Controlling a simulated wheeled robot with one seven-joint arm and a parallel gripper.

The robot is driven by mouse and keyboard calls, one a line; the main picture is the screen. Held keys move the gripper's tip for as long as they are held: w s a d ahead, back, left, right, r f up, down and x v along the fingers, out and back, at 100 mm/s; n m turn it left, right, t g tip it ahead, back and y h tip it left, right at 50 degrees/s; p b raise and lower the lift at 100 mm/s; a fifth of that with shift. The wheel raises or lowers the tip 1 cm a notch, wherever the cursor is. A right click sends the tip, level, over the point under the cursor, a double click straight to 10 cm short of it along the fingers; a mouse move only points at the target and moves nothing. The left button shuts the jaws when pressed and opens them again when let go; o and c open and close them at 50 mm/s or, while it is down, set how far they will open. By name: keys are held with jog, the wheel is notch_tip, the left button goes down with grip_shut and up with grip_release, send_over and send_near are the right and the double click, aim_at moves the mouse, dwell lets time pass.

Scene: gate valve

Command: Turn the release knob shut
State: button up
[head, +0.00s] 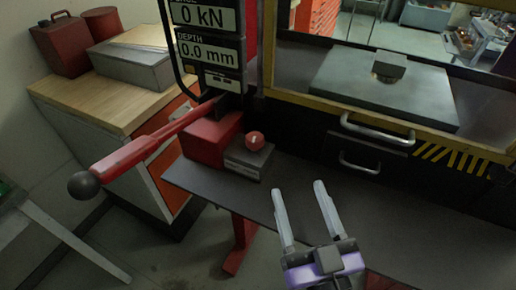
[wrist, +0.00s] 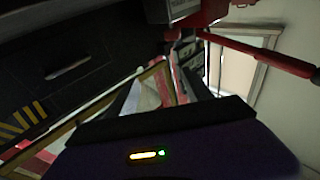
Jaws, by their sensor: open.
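The release knob (head: 255,140) is a small red round knob with a pale mark, on a grey block (head: 249,160) beside a red pump body (head: 211,138) in the head view. My gripper (head: 298,187) is open and empty, its two pale fingers pointing up the picture over the dark shelf. It is below and to the right of the knob, apart from it. In the wrist view the grey block (wrist: 172,10) shows at the top edge, cut off, and I cannot make out the knob there.
A long red lever (head: 150,145) with a dark ball end reaches left from the pump; it also shows in the wrist view (wrist: 262,53). A display (head: 207,40) reads 0 kN and 0.0 mm. Drawer handles (head: 377,128) stick out behind. The dark shelf (head: 400,215) is clear at right.

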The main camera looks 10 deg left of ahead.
aim_at(257, 147)
jog(key=w+a, duration=0.2)
jog(key=w+a+g, duration=0.1)
jog(key=w+a, duration=0.1)
jog(key=w+a+f+n+g, duration=0.1)
jog(key=w+a, duration=0.1)
jog(key=shift+w, duration=0.3)
jog(key=shift+f+p+x, duration=0.1)
jog(key=shift+p+x, duration=0.1)
jog(key=shift+x, duration=1.75)
jog(key=shift+f+p+x, duration=0.15)
jog(key=shift+x, duration=1.8)
jog(key=shift+a, duration=0.1)
jog(key=shift+s, duration=0.1)
grip_shut()
